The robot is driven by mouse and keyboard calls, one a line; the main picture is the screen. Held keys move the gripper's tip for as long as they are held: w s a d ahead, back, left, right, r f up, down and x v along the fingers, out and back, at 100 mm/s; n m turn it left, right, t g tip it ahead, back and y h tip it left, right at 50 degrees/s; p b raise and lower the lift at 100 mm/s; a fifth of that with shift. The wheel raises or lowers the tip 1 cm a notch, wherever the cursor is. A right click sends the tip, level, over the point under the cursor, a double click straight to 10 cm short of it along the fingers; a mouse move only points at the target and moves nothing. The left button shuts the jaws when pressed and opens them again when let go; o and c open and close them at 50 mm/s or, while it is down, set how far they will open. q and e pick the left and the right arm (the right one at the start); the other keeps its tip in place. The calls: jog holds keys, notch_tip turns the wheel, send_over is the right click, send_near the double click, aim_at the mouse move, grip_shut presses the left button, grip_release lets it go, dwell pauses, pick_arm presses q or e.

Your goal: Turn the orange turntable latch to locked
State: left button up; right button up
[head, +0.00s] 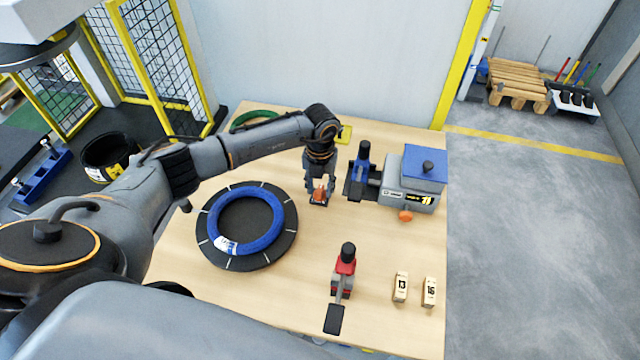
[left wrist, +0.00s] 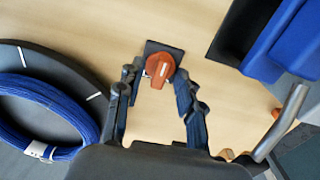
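The orange latch (head: 319,197) is a small knob on a dark square base on the wooden table, right of the turntable. It also shows in the left wrist view (left wrist: 160,66), its pointed end toward the lower left of that picture. The turntable (head: 286,238) is a black disc with white marks and carries a blue coil (head: 284,199). My left gripper (head: 319,189) points down over the latch. In the left wrist view its fingers are apart, one on each side of the latch, with gaps visible. Whether they touch it cannot be told. My right gripper is not in view.
A grey and blue machine (head: 411,184) with an orange knob (head: 405,216) stands right of the latch. A red and black hand tool (head: 345,262) and two tags numbered 13 (head: 400,287) and 15 (head: 429,292) lie nearer. A green ring (head: 252,116) lies at the back.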

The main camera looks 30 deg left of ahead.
pick_arm(q)
grip_shut()
jog(key=m+b, duration=0.2)
jog(key=b, duration=0.1)
jog(key=shift+w+f+m, duration=0.1)
jog(key=shift+f+m, duration=0.05)
jog(key=shift+m, duration=0.15)
jog(key=m+b, duration=0.9)
jog(key=m, duration=0.1)
jog(key=shift+b, duration=0.35)
jog(key=m+b, duration=0.2)
jog(key=m, duration=0.1)
jog(key=shift+b, duration=0.35)
jog(key=shift+r+m+b, duration=0.2)
jog(key=shift+m+b, duration=0.5)
jog(key=shift+m, duration=0.4)
